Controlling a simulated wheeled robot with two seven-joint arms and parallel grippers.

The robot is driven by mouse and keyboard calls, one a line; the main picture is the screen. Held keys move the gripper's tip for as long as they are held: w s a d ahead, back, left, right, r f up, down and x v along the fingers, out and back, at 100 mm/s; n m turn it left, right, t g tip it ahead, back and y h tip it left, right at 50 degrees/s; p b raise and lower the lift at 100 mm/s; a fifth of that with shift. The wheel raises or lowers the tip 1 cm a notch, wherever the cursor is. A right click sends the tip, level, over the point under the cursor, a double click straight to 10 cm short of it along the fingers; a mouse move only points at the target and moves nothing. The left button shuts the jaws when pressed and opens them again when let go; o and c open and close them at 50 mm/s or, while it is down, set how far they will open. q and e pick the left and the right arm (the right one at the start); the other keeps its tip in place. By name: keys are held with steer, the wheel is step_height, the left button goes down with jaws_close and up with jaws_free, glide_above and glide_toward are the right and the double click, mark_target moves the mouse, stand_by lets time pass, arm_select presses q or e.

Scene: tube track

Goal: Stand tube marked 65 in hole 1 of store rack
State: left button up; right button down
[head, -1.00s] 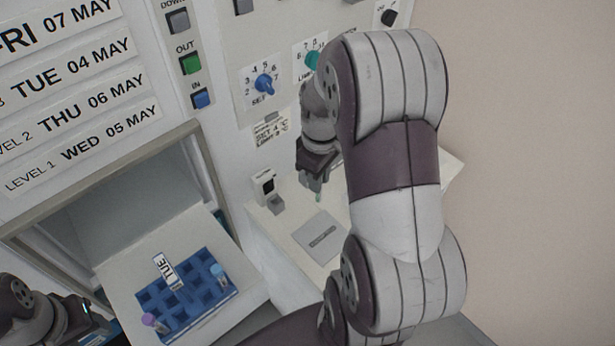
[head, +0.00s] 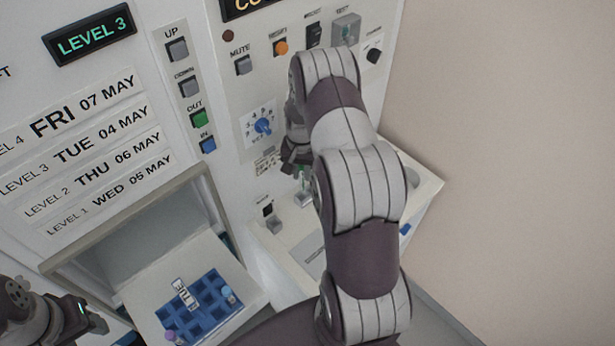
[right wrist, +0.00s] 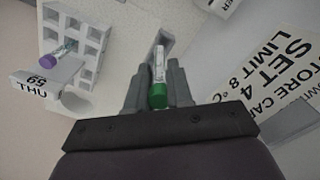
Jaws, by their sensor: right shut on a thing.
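My right gripper (head: 299,170) is shut on a green-capped tube (right wrist: 158,75), held between its fingers. In the head view the tube shows small below the gripper, close to the control panel. I cannot read a number on it. A blue rack (head: 213,330) with a TUE sign (head: 184,294) sits on the shelf in front of the open hatch, low in the head view. A blue-capped tube (head: 228,293) stands in its right side and a purple-capped one (head: 170,335) at its left. My left gripper (head: 88,318) is at lower left; its jaws are unclear.
A white rack (right wrist: 97,38) with a purple-capped tube (right wrist: 48,61) and a THU sign (right wrist: 32,88) shows in the wrist view. A small black-and-white device (head: 270,215) stands on the counter left of my right gripper. The panel wall (head: 225,105) rises behind.

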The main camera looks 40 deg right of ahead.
mark_target(301, 183)
steer(key=shift+w+d+f+m+b, duration=0.1)
steer(key=shift+w+f+m+b, duration=0.15)
steer(key=shift+f+m+b, duration=0.4)
steer(key=shift+w+d+f+m+b, duration=0.2)
steer(key=shift+f+m+b, duration=0.3)
steer(key=shift+f+m, duration=0.35)
steer(key=shift+w+d+f+m+b, duration=0.1)
steer(key=shift+w+f+m+b, duration=0.2)
steer(key=shift+f+m+b, duration=0.4)
steer(key=shift+f, duration=0.2)
steer(key=shift+f, duration=0.15)
steer(key=shift+f+b, duration=0.1)
steer(key=shift+b, duration=0.2)
steer(key=shift+f+b, duration=0.4)
steer(key=shift+f, duration=0.1)
steer(key=shift+f+b, duration=0.5)
steer(key=shift+f, duration=0.15)
